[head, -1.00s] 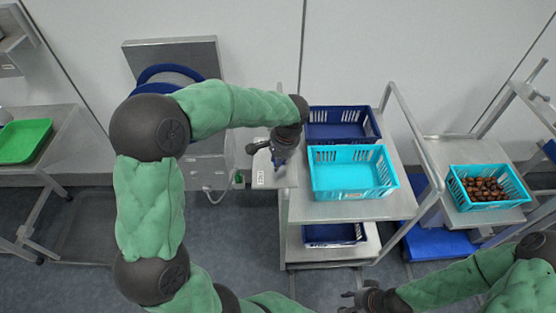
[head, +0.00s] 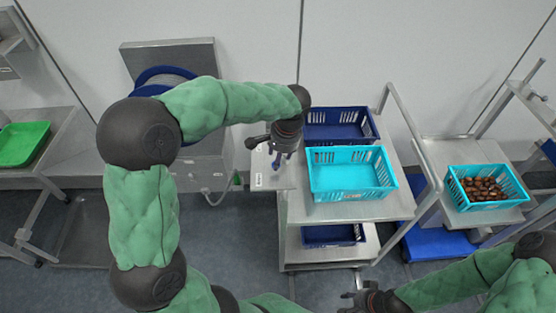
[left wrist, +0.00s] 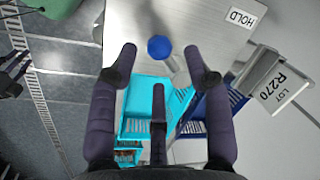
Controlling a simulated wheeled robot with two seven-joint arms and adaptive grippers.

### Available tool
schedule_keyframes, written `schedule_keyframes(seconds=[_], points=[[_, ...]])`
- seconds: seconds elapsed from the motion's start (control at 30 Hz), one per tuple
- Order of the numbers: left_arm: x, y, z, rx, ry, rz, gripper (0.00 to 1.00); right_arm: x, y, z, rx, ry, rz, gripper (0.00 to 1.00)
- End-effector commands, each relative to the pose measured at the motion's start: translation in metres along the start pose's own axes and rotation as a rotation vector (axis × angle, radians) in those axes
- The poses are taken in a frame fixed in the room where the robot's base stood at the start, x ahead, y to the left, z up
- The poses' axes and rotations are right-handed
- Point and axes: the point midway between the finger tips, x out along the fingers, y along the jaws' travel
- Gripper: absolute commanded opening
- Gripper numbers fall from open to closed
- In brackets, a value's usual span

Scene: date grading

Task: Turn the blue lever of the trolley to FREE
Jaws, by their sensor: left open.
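The blue lever knob (left wrist: 158,46) shows in the left wrist view on a short metal stem, above a steel plate. My right gripper (head: 360,297) is low in the picture, fingers apart and empty.
A turquoise crate (head: 350,196) and a navy crate (head: 340,112) stand on the trolley top, right of my left gripper. Another navy crate (head: 333,235) is on its lower shelf. A crate of dates (head: 490,203) stands on the right. A green tray (head: 22,145) is far left.

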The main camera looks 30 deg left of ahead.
Motion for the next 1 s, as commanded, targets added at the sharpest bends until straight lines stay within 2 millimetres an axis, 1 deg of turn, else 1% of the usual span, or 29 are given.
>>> schedule_keyframes(seconds=[0.03, 0.2, 0.3, 0.43, 0.6, 1.0], points=[[-0.013, 0.0, -0.002, -0.001, 0.007, -0.001, 0.5, 0.0, 0.0, 0.0, 0.0, 0.0, 0.0, 0.4], [-0.046, 0.0, -0.002, -0.001, 0.007, -0.001, 0.5, 0.0, 0.0, 0.0, 0.0, 0.0, 0.0, 0.4], [-0.063, 0.0, -0.002, 0.0, 0.006, 0.0, 0.5, 0.0, 0.0, 0.0, 0.0, 0.0, 0.0, 0.4], [-0.078, 0.0, -0.001, -0.001, 0.005, 0.0, 0.5, 0.0, 0.0, 0.0, 0.0, 0.0, 0.0, 0.4], [-0.086, 0.0, -0.001, -0.001, 0.004, 0.0, 0.5, 0.0, 0.0, 0.0, 0.0, 0.0, 0.0, 0.4], [-0.087, 0.0, -0.001, -0.001, 0.003, 0.0, 0.5, 0.0, 0.0, 0.0, 0.0, 0.0, 0.0, 0.4]])
